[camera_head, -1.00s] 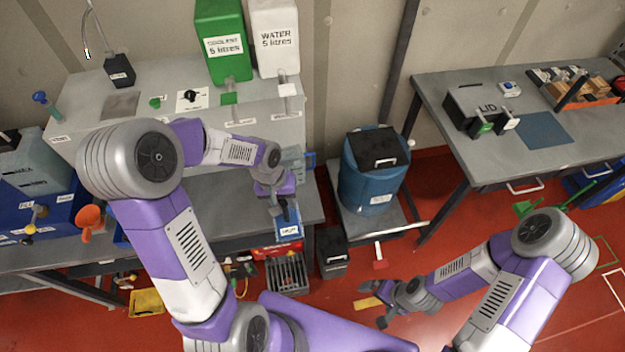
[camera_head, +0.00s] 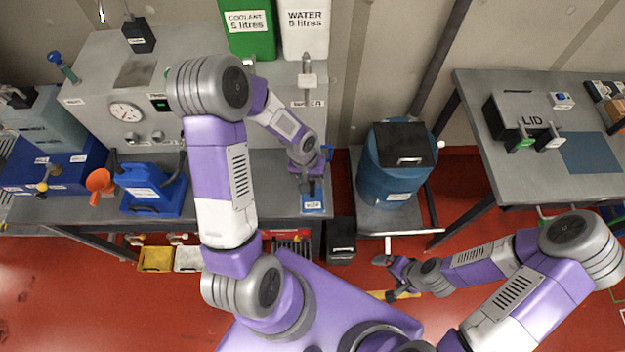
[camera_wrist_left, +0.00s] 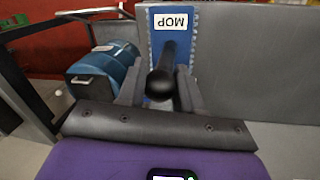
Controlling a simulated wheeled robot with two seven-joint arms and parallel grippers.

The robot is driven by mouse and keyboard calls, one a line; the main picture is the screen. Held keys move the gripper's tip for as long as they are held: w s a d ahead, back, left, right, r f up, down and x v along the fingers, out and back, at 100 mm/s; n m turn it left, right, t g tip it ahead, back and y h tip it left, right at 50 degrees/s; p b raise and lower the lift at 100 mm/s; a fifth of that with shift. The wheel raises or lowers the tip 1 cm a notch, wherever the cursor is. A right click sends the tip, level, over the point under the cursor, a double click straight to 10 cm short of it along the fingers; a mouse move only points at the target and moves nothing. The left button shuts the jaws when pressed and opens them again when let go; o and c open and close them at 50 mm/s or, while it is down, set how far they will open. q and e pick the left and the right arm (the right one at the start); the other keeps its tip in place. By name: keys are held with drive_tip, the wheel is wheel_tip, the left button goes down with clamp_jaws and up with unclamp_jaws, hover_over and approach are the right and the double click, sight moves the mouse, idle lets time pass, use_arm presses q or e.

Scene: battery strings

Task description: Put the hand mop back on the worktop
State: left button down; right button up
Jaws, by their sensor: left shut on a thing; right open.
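The hand mop (camera_head: 314,204) is a blue pad with a white MOP label and a dark handle. In the left wrist view the mop (camera_wrist_left: 184,48) extends ahead of the fingers. My left gripper (camera_head: 308,183) is shut on its handle; the wrist view shows the dark handle between the fingers (camera_wrist_left: 162,90). The mop is at the right end of the grey worktop (camera_head: 258,190); I cannot tell whether it touches the surface. My right gripper (camera_head: 386,278) is open and empty, low over the red floor.
A blue drum (camera_head: 388,180) with a black box on its lid stands right of the worktop. A blue jug (camera_head: 150,190) and an orange funnel (camera_head: 100,181) are on the worktop's left part. A second table (camera_head: 490,90) stands at the right. A grey cabinet (camera_head: 85,100) backs the worktop.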

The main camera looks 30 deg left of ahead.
use_arm(q)
drive_tip(key=shift+w+f, duration=0.1)
drive_tip(key=shift+f, duration=0.55)
drive_tip(key=shift+f, duration=0.2)
drive_tip(key=c, duration=0.8)
unclamp_jaws()
drive_tip(key=shift+o, duration=0.2)
drive_tip(key=shift+r, duration=0.1)
drive_tip(key=shift+r, duration=0.2)
wheel_tip(320, 180, up, 12)
drive_tip(key=a, duration=0.2)
drive_tip(key=shift+s+f, duration=0.15)
drive_tip(key=shift+s, duration=0.2)
